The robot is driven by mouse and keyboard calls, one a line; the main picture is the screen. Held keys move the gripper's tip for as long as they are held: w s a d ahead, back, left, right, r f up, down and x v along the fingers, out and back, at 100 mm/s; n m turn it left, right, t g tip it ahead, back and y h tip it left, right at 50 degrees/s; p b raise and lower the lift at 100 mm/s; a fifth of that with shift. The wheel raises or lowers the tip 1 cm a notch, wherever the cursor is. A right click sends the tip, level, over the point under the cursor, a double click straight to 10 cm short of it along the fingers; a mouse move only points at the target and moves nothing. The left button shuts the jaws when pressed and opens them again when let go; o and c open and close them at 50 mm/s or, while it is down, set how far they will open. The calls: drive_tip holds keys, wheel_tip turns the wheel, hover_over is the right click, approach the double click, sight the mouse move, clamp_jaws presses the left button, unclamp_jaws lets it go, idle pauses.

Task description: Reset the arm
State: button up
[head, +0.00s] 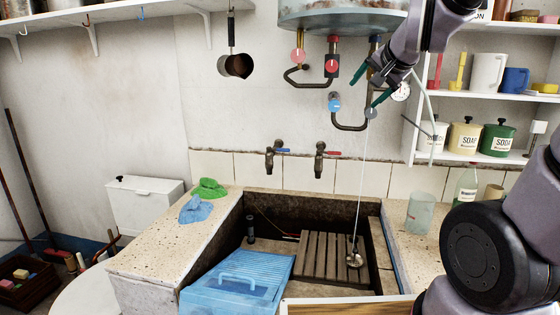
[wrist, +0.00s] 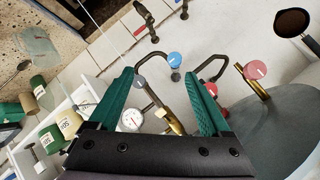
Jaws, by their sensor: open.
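My gripper (head: 366,92) is raised in front of the wall in the head view, near the pipes under the boiler. Its two green fingers stand apart with nothing between them. In the wrist view my gripper (wrist: 165,88) is also open, with the pipework and a pressure gauge (wrist: 131,119) behind the fingers. I cannot tell how close the fingers are to the pipes. My arm comes in from the right side of the head view and reaches up and over to the gripper.
The boiler (head: 340,18) hangs above, with red and blue valve knobs on its pipes. Below is the stone trough (head: 285,210) with a wooden rack (head: 325,258), a blue washboard-like lid (head: 238,285) and two taps. A clear cup (head: 420,213) stands on the right ledge.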

drive_tip(key=s+d+n+g, duration=0.1)
drive_tip(key=s+n+g, duration=0.1)
drive_tip(key=s, duration=0.6)
drive_tip(key=s+d+f+n+g, duration=0.1)
drive_tip(key=s+d+n, duration=0.1)
drive_tip(key=s, duration=0.6)
drive_tip(key=shift+s+n+g, duration=0.15)
drive_tip(key=shift+n+g, duration=0.15)
drive_tip(key=shift+g, duration=0.1)
drive_tip(key=shift+f, duration=0.1)
